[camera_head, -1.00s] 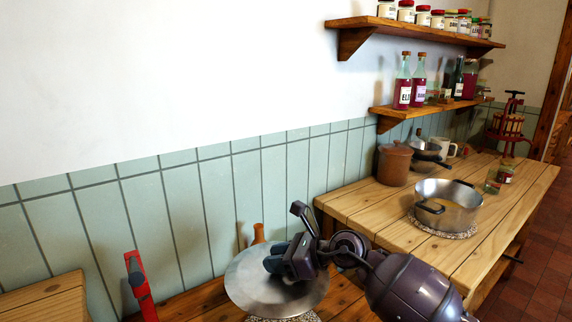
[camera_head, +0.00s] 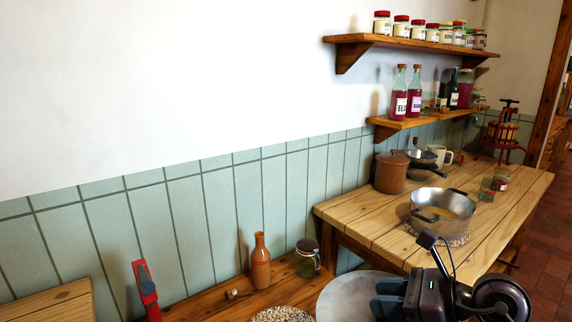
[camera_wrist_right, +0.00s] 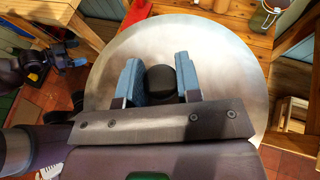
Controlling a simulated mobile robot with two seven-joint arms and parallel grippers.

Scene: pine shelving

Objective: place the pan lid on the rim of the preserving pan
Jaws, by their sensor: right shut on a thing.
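The pan lid (camera_head: 345,296) is a round grey metal disc with a black knob (camera_wrist_right: 161,82). My right gripper (camera_head: 388,300) is shut on the knob, with blue finger pads on either side of it in the right wrist view (camera_wrist_right: 160,78). The lid is held in front of the pine table, left of and nearer than the preserving pan, apart from it. The preserving pan (camera_head: 424,204) is a wide metal pot with dark handles, open at the top with yellowish contents, standing on a speckled mat.
On the lower bench are a speckled mat (camera_head: 283,315), an orange bottle (camera_head: 261,262) and a dark-lidded jar (camera_head: 307,260). A brown crock (camera_head: 391,174), a saucepan and a mug stand behind the pan; small jars (camera_head: 499,180) stand right of it. The table's front left is clear.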

